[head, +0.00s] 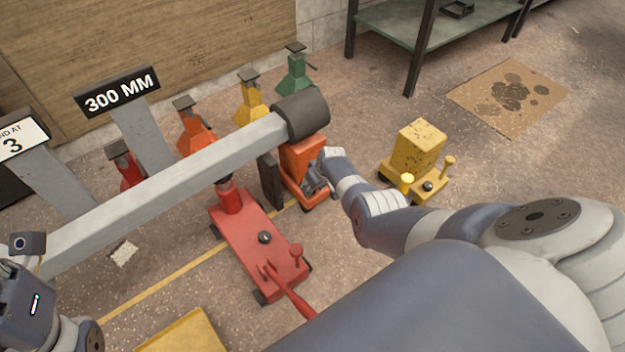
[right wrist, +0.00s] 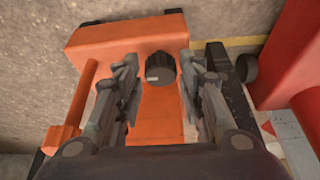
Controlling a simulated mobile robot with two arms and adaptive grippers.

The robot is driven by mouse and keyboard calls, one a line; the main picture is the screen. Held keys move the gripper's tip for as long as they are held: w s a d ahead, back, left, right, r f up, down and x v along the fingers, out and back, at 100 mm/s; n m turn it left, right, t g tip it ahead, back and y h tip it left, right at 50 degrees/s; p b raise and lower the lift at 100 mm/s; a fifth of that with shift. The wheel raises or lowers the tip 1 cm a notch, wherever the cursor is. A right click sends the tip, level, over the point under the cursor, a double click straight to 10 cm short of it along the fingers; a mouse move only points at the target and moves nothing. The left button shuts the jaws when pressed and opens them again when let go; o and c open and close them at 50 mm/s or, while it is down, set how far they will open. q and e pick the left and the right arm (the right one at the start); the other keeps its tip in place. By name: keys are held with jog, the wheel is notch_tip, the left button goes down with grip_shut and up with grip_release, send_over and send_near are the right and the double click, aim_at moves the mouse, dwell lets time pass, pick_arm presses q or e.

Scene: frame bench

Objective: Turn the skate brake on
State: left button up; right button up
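The orange skate (head: 303,158) stands under the dark round end of the grey beam in the head view. In the right wrist view the skate's orange body (right wrist: 118,42) fills the middle. A black knob (right wrist: 161,66) with a short pale mark at its lower left sits on it. My right gripper (right wrist: 157,82) is open, its fingers on either side of the knob, with gaps visible on both sides. It also shows at the skate in the head view (head: 320,188). My left arm shows at the lower left; its fingers are out of view.
A red trolley jack (head: 250,238) stands close left of the skate. A yellow skate (head: 416,150) with its own black knob stands to the right. The grey beam (head: 170,185) crosses above. Several coloured stands line the back, and a green-topped bench (head: 440,22) stands behind.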

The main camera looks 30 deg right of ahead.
jog(key=shift+r, duration=0.2)
jog(key=v, duration=1.1)
jog(key=shift+s+r, duration=0.15)
jog(key=shift+r, duration=0.15)
dwell(0.6)
